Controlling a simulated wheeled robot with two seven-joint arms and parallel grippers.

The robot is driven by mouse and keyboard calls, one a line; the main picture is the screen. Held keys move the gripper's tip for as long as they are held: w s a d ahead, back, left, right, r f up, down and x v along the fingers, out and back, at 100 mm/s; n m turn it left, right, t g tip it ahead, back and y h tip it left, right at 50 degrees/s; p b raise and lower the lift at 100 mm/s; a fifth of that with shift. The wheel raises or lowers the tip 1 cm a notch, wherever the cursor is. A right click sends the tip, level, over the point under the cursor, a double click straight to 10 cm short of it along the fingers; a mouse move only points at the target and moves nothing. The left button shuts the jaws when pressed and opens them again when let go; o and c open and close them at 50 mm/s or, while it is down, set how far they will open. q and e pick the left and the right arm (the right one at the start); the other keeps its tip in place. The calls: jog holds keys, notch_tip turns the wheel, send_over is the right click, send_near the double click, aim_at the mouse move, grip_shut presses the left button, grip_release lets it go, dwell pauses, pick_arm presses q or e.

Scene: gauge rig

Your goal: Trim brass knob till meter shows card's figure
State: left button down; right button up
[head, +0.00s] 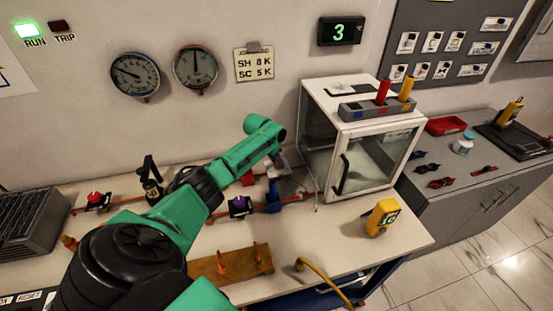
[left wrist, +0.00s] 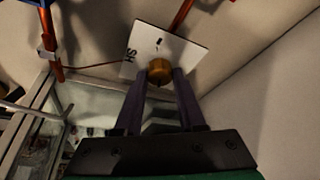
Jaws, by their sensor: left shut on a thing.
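The brass knob (left wrist: 159,70) shows in the left wrist view, in front of a white plate (left wrist: 178,46) lettered "SH". My left gripper (left wrist: 160,76) is shut on the knob, one dark finger on each side. In the head view my left gripper (head: 280,163) is small and partly hidden by my green arm; the knob cannot be made out there. The card (head: 254,65) on the wall reads "SH 8 K" and "SC 5 K". A yellow meter (head: 382,217) stands on the bench; its small display looks like 10. My right gripper is not in view.
A glass-fronted white cabinet (head: 359,140) stands just right of my left gripper. A blue valve body (head: 273,197), a purple-knobbed part (head: 239,206) and copper pipes lie close below it. A wall display (head: 340,31) reads 3. Two round gauges (head: 135,75) (head: 195,68) hang on the wall.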

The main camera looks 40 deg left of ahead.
pick_arm(q)
jog(key=n+y+p, duration=0.1)
jog(key=n+p, duration=0.1)
jog(key=n, duration=0.1)
jog(key=shift+d+r+p, duration=0.15)
jog(key=shift+p, duration=0.15)
jog(key=shift+n+y+p, duration=0.3)
jog(key=shift+n, duration=0.4)
jog(key=shift+w+n+y, duration=0.1)
jog(key=shift+n+y, duration=0.3)
jog(key=shift+n, duration=0.6)
jog(key=c, duration=0.5)
grip_release()
jog(key=shift+p, duration=0.3)
